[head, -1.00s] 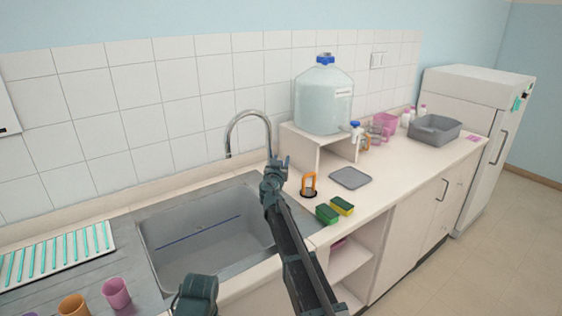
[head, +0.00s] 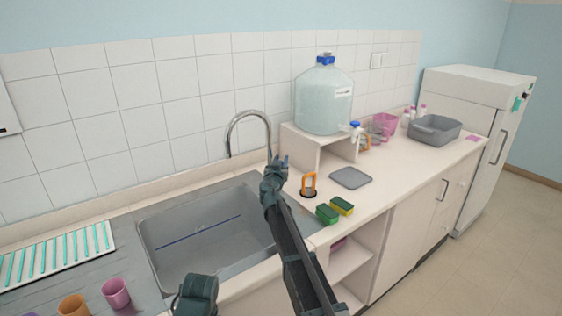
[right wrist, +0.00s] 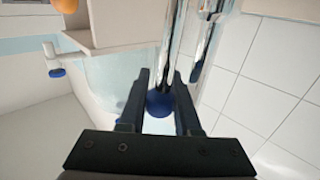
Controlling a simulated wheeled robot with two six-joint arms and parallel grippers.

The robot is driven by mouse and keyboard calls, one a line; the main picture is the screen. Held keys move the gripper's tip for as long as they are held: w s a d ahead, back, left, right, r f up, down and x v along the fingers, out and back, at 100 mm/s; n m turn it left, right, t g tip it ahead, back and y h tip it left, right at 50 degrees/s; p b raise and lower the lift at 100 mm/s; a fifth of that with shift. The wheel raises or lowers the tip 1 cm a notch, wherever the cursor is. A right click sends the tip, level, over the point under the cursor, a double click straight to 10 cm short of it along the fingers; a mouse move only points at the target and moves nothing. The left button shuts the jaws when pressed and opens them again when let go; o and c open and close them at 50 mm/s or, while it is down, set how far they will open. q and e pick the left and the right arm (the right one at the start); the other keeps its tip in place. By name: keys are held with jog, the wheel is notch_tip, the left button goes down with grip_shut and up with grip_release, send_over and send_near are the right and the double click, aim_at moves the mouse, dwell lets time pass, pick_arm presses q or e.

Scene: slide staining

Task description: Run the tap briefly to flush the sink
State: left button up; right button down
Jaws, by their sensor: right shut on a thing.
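The chrome tap (head: 249,114) arches over the back right of the grey sink (head: 190,264), its spout pointing down over the basin. No stream of water shows below the spout. My right gripper (head: 281,160) is at the tap's base, which it partly hides.
A large water bottle (head: 324,98) stands on a white riser (head: 306,148) right of the tap. An orange-handled item (head: 309,184), sponges (head: 341,206) and a grey tray (head: 350,177) lie on the counter. Cups (head: 116,293) and a striped rack (head: 55,255) are left of the sink.

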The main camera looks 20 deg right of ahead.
dwell(0.8)
jog(key=shift+w+d+f+m+g+y+p, duration=0.2)
jog(key=shift+d+m+g+p, duration=0.15)
jog(key=shift+d+p, duration=0.15)
jog(key=shift+w+d+f+m+g+y+p, duration=0.2)
jog(key=shift+d+m+g+p, duration=0.15)
jog(key=shift+p, duration=0.25)
jog(key=shift+w+d+f+m+g+y+p, duration=0.1)
jog(key=shift+d+m+g+y+p, duration=0.15)
jog(key=shift+d+p, duration=0.3)
jog(key=c, duration=0.9)
grip_release()
jog(key=shift+s+a, duration=0.1)
